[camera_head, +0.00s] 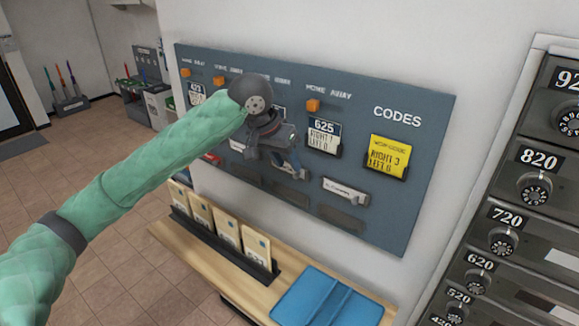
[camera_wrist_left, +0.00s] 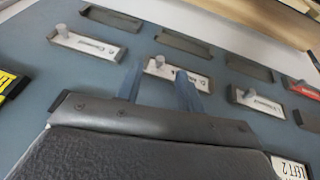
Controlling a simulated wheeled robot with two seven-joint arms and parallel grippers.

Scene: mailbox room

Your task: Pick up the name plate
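My left gripper (camera_head: 288,163) reaches in front of the grey-blue board in the head view. In the left wrist view its two fingers (camera_wrist_left: 160,75) are spread apart. A white name plate (camera_wrist_left: 172,70) with a small peg lies just beyond and between the fingertips, partly covered by a finger. I cannot tell whether they touch it. Another name plate (camera_wrist_left: 88,44) sits to the left in that view; it also shows right of the gripper in the head view (camera_head: 346,191). More plates sit to the right, one white (camera_wrist_left: 258,102) and one red-edged (camera_wrist_left: 304,89). My right gripper is not in view.
The board (camera_head: 405,222) has empty dark slots (camera_head: 341,219) below the plates. Code cards, including a yellow one (camera_head: 388,157), hang above. A wooden shelf (camera_head: 205,270) below holds envelopes in a rack and a blue mat (camera_head: 325,298). Mailboxes with dials (camera_head: 500,240) stand at right.

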